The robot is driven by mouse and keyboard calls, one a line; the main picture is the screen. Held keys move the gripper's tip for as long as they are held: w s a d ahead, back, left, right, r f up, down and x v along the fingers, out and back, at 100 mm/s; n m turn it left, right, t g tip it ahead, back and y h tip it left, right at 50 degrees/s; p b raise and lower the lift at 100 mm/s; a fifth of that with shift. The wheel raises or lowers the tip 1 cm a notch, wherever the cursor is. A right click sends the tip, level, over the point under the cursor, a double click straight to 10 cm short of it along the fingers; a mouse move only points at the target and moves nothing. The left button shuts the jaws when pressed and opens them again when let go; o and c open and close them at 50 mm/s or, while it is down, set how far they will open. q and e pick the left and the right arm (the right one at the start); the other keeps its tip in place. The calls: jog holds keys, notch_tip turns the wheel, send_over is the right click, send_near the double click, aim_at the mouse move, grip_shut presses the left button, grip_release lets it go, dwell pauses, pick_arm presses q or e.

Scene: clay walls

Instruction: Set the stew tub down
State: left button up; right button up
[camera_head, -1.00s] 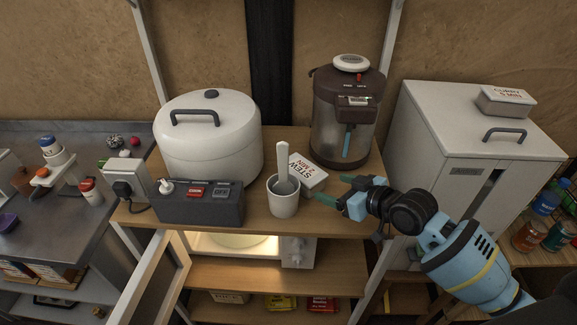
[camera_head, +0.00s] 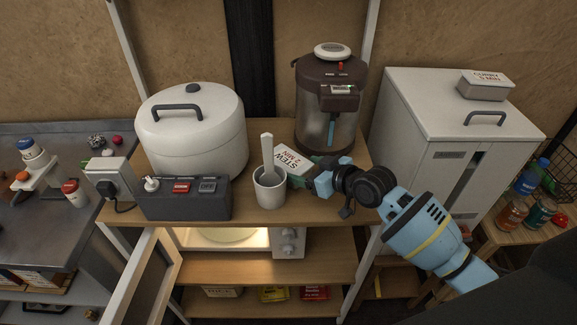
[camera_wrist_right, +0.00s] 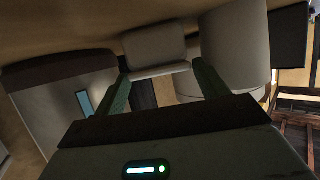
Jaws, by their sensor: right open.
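The stew tub (camera_head: 293,159), a small pale box with "STEW 2 MIN" on its lid, rests on the wooden shelf top (camera_head: 270,135) between the white cup and the dark dispenser. In the right wrist view the tub (camera_wrist_right: 155,48) lies at the fingertips, roughly between them. My right gripper (camera_head: 308,175) is open at the tub's near right side; it also shows in the right wrist view (camera_wrist_right: 160,78). Contact between fingers and tub cannot be made out. My left gripper is not in view.
A white cup (camera_head: 269,192) with a utensil stands close left of the gripper. A large white cooker (camera_head: 190,135), a dark switch box (camera_head: 185,199) and a dispenser (camera_head: 328,100) crowd the shelf top. A curry tub (camera_head: 486,88) sits on the white cabinet (camera_head: 440,115) at right.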

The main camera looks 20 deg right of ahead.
jog(key=shift+x, duration=1.3)
jog(key=shift+c, duration=0.2)
jog(key=c, duration=0.9)
jog(key=shift+r, duration=0.1)
notch_tip(320, 180, up, 4)
jog(key=shift+f, duration=0.2)
jog(key=s+d, duration=0.2)
jog(key=s, duration=0.3)
jog(key=s+d, duration=0.3)
jog(key=s, duration=0.1)
jog(key=s+d+b, duration=0.1)
jog(key=s+d, duration=0.2)
jog(key=s, duration=0.2)
jog(key=shift+s+d+f, duration=0.1)
jog(key=shift+s+f, duration=0.05)
jog(key=shift+s, duration=0.15)
jog(key=shift+s+d, duration=0.3)
jog(key=shift+s, duration=0.3)
